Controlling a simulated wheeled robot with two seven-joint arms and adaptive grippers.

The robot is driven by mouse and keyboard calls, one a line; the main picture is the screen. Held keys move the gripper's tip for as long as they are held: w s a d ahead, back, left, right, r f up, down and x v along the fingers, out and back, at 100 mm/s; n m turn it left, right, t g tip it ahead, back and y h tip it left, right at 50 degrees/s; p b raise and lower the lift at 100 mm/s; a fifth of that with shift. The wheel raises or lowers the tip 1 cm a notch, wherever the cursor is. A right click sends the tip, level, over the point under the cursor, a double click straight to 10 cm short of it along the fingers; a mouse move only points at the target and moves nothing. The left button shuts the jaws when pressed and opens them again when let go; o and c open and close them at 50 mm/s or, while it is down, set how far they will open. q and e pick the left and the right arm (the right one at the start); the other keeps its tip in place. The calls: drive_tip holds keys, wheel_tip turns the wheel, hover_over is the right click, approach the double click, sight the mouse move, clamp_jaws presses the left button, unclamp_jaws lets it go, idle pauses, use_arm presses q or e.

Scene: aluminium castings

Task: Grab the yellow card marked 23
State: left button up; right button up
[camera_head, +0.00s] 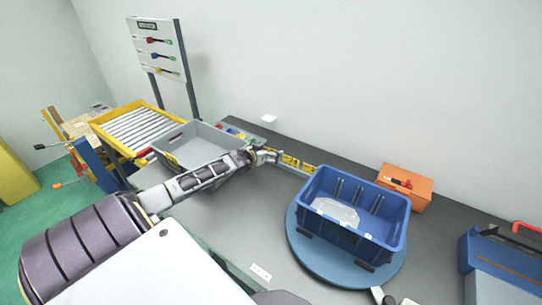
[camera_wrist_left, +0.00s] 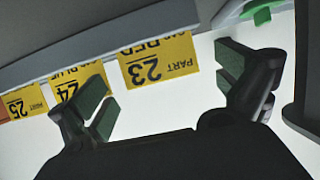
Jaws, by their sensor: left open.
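The yellow card marked 23 (camera_wrist_left: 157,62) hangs upside down from a grey edge in the left wrist view, with "PART" and partly cut-off text on it. My left gripper (camera_wrist_left: 163,84) is open and empty, with one green-padded finger on each side of the card; I cannot tell how far it is in depth. The yellow card marked 24 (camera_wrist_left: 78,88) is partly behind the left finger. In the head view my left gripper (camera_head: 268,157) is by a yellow strip of labels (camera_head: 293,162), too small to read.
A third yellow card marked 25 (camera_wrist_left: 24,102) hangs farther left. A blue crate (camera_head: 385,232) stands on a round blue turntable (camera_head: 318,268) right of the gripper. A grey tray (camera_head: 205,133) lies behind my left arm. An orange box (camera_head: 412,190) stands at the back.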

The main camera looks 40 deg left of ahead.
use_arm(q)
drive_tip(key=shift+c, duration=0.3)
drive_tip(key=c, duration=0.8)
drive_tip(key=shift+r, duration=0.1)
wheel_tip(320, 180, up, 10)
idle(0.4)
idle(0.4)
